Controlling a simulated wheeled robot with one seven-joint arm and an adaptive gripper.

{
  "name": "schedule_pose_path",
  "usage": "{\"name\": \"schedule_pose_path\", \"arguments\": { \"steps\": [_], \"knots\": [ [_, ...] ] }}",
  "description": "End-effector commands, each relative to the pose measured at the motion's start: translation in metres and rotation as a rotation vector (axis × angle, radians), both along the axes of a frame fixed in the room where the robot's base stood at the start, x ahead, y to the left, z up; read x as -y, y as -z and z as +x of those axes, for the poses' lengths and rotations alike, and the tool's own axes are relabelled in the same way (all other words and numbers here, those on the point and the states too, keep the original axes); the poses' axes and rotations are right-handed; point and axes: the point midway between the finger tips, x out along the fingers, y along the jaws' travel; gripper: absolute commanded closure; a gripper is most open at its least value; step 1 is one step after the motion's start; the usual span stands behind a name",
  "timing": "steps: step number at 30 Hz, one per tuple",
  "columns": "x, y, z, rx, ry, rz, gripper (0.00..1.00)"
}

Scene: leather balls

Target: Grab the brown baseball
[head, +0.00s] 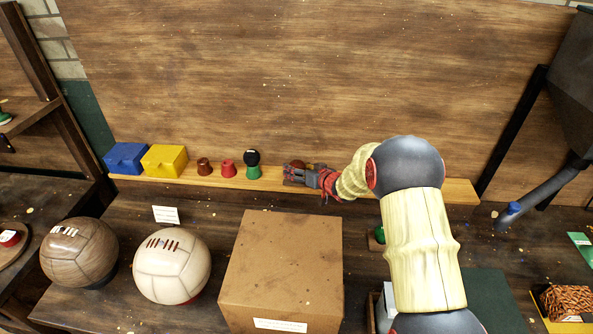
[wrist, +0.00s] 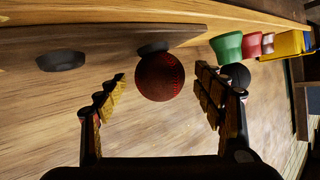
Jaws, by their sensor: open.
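The brown baseball (wrist: 160,76), dark reddish-brown with stitching, shows in the wrist view between and just beyond the fingertips of my gripper (wrist: 160,92). My gripper is open, with a finger on each side and visible gaps to the ball.
A black ball (head: 252,157) on a green cup (head: 253,172) stands left of my gripper, then red (head: 228,169) and brown (head: 204,166) cups, yellow (head: 164,161) and blue (head: 126,158) boxes. Below are a large cardboard box (head: 283,265) and two large balls. A wooden wall rises behind.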

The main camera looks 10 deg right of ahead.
Motion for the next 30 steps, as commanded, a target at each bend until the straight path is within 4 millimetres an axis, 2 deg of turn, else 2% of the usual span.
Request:
{"name": "schedule_pose_path", "arguments": {
  "steps": [4,12,30],
  "knots": [
    [-0.005,0.007,0.014,-0.001,-0.001,-0.001,0.31],
    [-0.006,0.007,0.016,0.0,0.0,-0.001,0.31],
    [-0.006,0.007,0.016,0.0,0.001,0.0,0.65]
  ]
}}
